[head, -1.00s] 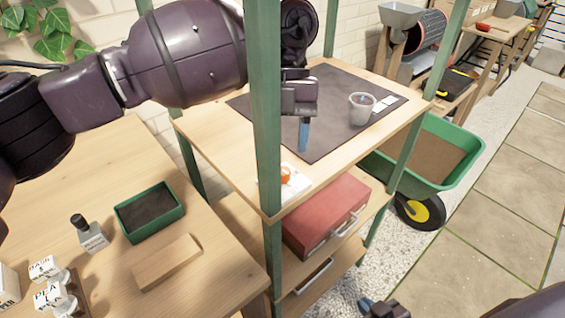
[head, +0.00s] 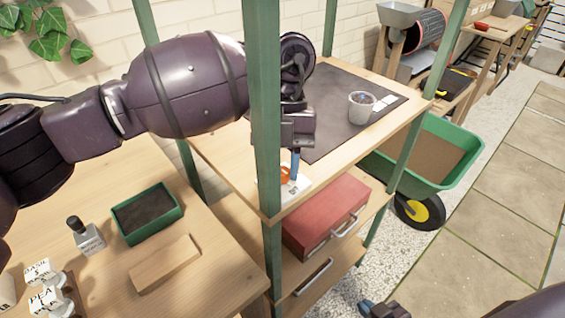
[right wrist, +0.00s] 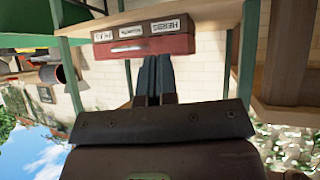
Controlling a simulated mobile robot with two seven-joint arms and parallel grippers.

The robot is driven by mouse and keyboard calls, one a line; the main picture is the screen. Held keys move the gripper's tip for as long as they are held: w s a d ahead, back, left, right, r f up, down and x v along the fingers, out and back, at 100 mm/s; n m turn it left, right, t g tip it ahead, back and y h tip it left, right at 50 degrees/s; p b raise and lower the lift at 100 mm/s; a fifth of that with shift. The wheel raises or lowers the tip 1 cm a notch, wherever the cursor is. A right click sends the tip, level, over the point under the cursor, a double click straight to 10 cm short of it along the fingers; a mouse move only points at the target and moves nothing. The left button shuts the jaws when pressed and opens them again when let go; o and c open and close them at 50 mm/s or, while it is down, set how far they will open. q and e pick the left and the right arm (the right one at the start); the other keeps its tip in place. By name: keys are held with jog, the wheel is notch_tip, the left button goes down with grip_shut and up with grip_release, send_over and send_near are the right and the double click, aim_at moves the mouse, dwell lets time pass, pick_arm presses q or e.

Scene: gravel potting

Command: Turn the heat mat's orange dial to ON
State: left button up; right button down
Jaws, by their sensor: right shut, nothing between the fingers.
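The orange dial (head: 285,173) sits on a white plate (head: 297,187) near the front edge of the wooden shelf, partly hidden by the green post. The dark heat mat (head: 335,130) lies behind it on the shelf. My left gripper (head: 295,163) points down with its blue fingertips right at the dial; whether they touch it is unclear. The fingers look close together, but the gap between them cannot be made out. My right gripper (head: 368,308) is low at the bottom of the head view, away from the shelf. Its fingers (right wrist: 153,78) are together and empty in the right wrist view.
A green shelf post (head: 266,120) stands in front of my left arm. A clear cup (head: 361,108) stands on the mat beside white labels. A red box (head: 325,215) sits on the shelf below. A green wheelbarrow (head: 440,160) stands at right.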

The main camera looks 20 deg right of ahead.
pick_arm(q)
jog(key=shift+r+n+p, duration=0.2)
jog(key=shift+n+p, duration=0.1)
jog(key=shift+p, duration=0.15)
jog(key=shift+c, duration=0.4)
jog(key=n+p, duration=0.1)
jog(key=p, duration=0.1)
jog(key=n+h+p, duration=0.1)
jog(key=n+p, duration=0.1)
jog(key=p, duration=0.1)
jog(key=shift+a+r, duration=0.1)
jog(key=shift+r, duration=0.2)
jog(key=shift+n+h+p, duration=0.5)
jog(key=shift+n+p, duration=0.4)
jog(key=shift+p, duration=0.2)
jog(key=n+p, duration=0.2)
jog(key=shift+f+h+p, duration=0.2)
jog(key=shift+h+p, duration=0.1)
jog(key=shift+h, duration=0.1)
jog(key=shift+f+n+p, duration=0.2)
jog(key=shift+n+p, duration=0.4)
jog(key=shift+p, duration=0.1)
jog(key=shift+f+n+h, duration=0.1)
jog(key=shift+n+h, duration=0.2)
pick_arm(e)
notch_tip(320, 180, up, 12)
jog(key=t, duration=0.1)
jog(key=shift+w+d, duration=0.35)
jog(key=shift+w, duration=0.05)
jog(key=shift+f, duration=0.15)
